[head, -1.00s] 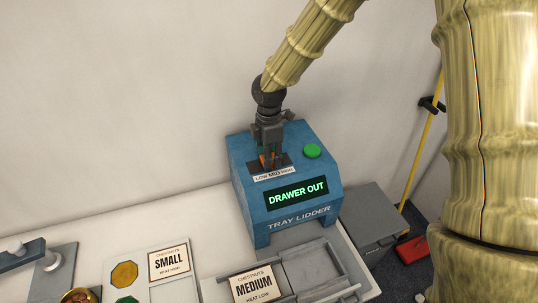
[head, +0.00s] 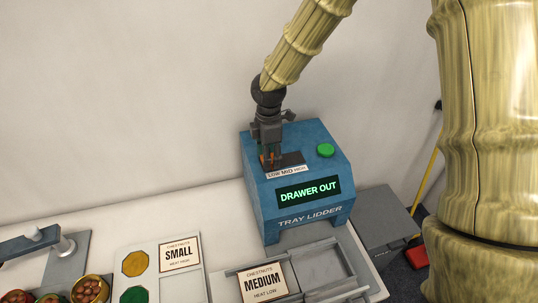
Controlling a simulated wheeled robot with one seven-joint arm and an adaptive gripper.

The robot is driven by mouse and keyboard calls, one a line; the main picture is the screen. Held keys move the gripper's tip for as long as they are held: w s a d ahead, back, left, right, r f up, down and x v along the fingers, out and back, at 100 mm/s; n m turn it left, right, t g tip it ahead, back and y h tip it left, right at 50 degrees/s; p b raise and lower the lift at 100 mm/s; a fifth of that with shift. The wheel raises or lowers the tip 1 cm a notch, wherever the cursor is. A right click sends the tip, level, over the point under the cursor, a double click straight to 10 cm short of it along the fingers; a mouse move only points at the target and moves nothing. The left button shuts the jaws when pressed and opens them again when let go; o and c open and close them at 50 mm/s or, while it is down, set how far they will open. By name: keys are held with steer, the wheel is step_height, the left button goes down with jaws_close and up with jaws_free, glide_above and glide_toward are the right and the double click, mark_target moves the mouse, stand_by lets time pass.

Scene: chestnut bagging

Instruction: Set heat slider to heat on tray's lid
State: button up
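The blue tray lidder (head: 262,205) stands against the wall, with a dark slider slot (head: 293,159) on top and a LOW MID HIGH label (head: 287,171) in front of it. My gripper (head: 268,161) points down at the left end of the slot, behind the word LOW. The lid (head: 263,284) in front of the lidder reads CHESTNUTS MEDIUM, HEAT LOW. It lies at the left part of the pulled-out drawer (head: 325,268). The lidder display (head: 309,190) reads DRAWER OUT.
A green button (head: 325,150) sits right of the slot. A card (head: 180,254) reading SMALL, HEAT HIGH lies at left, beside yellow and green octagons and bowls of chestnuts (head: 90,289). A grey box (head: 385,215) stands right of the lidder. The wall is close behind.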

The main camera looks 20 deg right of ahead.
steer(key=shift+o, duration=0.6)
steer(key=shift+a, duration=0.1)
steer(key=shift+r, duration=0.25)
step_height(320, 180, up, 12)
steer(key=shift+f, duration=0.2)
steer(key=shift+s+a+f, duration=0.1)
steer(key=shift+a, duration=0.05)
stand_by(0.3)
